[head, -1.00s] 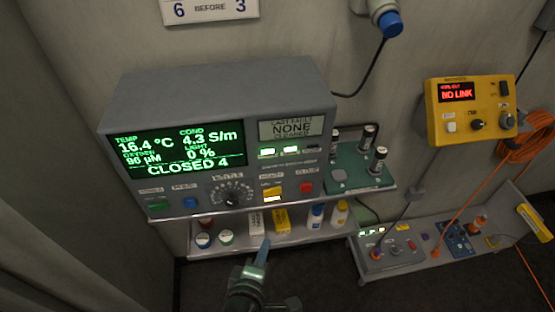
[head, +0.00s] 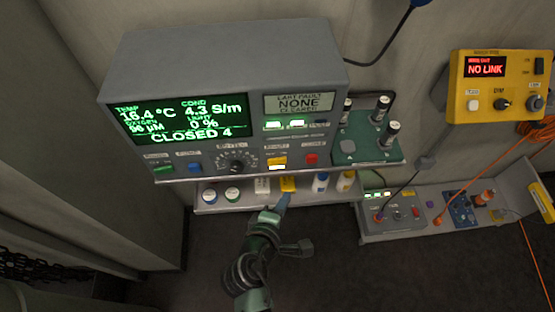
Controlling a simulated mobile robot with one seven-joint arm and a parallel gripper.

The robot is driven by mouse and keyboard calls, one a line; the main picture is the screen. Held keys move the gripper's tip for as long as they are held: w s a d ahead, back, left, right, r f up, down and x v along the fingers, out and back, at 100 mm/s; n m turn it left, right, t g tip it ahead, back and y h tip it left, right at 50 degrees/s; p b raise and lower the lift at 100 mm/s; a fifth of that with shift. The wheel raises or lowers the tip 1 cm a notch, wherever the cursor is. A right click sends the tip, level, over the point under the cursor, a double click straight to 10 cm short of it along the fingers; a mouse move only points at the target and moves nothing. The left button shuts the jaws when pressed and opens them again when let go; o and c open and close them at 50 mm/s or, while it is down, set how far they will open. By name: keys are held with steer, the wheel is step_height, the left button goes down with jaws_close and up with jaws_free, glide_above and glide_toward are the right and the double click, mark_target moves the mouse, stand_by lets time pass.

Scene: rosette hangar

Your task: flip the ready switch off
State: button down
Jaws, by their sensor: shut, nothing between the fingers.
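A grey control console (head: 225,50) is mounted on the wall, with a green screen (head: 180,120) reading "CLOSED 4". On its lower front, right of a black dial (head: 236,162), is a yellow switch (head: 277,161) with a lit white lower part. The small label above it is too blurred to read for certain, so I cannot confirm which control is the ready switch. My gripper (head: 282,203) is shut and empty, pointing up below the yellow switch, in front of the lower shelf. It appears apart from the console.
A lower shelf (head: 225,207) holds jars, small boxes and bottles. A red button (head: 311,158) sits right of the yellow switch, with green (head: 163,169) and blue buttons (head: 195,167) at left. A green stand (head: 370,150) is beside the console. A yellow box (head: 500,85) hangs farther right.

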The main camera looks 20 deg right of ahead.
mark_target(280, 164)
steer(key=w+d+b, duration=0.1)
steer(key=w+b, duration=0.1)
steer(key=w, duration=0.5)
steer(key=shift+w, duration=0.2)
stand_by(1.9)
steer(key=shift+w, duration=0.25)
steer(key=shift+w+r, duration=0.4)
steer(key=shift+r, duration=0.05)
stand_by(1.1)
steer(key=shift+s+f, duration=0.15)
stand_by(0.3)
steer(key=shift+s, duration=0.1)
steer(key=s, duration=0.1)
steer(key=s+p, duration=0.1)
steer(key=s, duration=0.1)
steer(key=s+p, duration=0.1)
steer(key=s, duration=0.1)
steer(key=shift+a+f, duration=0.25)
steer(key=shift+a, duration=0.1)
